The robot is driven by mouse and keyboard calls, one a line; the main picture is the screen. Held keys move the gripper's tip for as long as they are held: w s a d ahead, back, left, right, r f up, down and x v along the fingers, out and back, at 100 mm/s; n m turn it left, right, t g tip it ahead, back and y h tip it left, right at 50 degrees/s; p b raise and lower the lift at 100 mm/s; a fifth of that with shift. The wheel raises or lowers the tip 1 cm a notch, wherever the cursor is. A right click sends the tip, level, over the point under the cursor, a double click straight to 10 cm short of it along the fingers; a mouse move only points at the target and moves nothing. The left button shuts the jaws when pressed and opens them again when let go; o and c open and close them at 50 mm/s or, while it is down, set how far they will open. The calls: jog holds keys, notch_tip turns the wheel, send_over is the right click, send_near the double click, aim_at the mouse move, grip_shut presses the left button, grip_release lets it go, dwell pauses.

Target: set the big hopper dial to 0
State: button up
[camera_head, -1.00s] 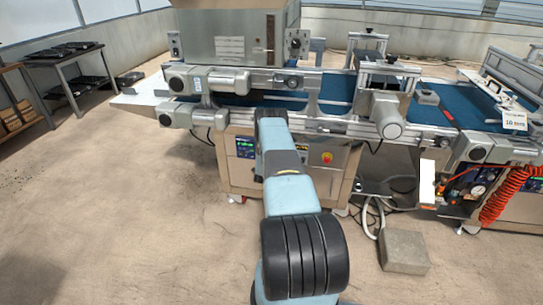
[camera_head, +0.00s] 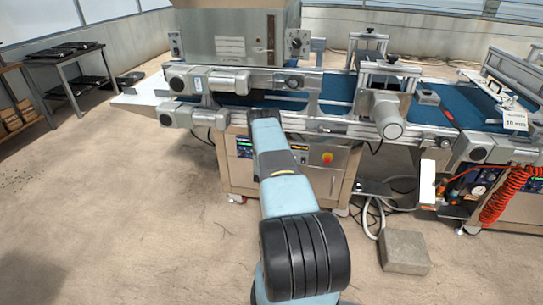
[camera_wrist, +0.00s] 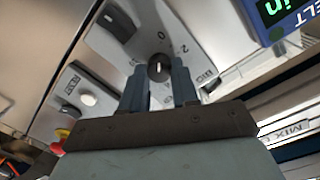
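The big hopper dial (camera_wrist: 159,69) is a round black knob with a short white mark, on a grey plate marked 0, 2 and BIG in the wrist view. The mark runs roughly upright in the picture, about in line with the 0; its exact setting is hard to tell. My gripper (camera_wrist: 158,77) is open, with one finger on each side of the dial. I cannot tell whether the fingers touch it. In the head view, my arm hides the dial and my gripper in front of the cabinet (camera_head: 318,183).
A black switch (camera_wrist: 119,22), a white button (camera_wrist: 88,99) and a red-yellow stop button (camera_wrist: 61,136) sit near the dial. A blue belt display (camera_wrist: 285,14) is at the upper right. The conveyor (camera_head: 335,88) overhangs the cabinet. A grey block (camera_head: 404,251) lies on the floor.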

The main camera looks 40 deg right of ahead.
jog(key=o, duration=0.5)
jog(key=shift+f, duration=0.15)
jog(key=v, duration=1.4)
jog(key=shift+w, duration=0.1)
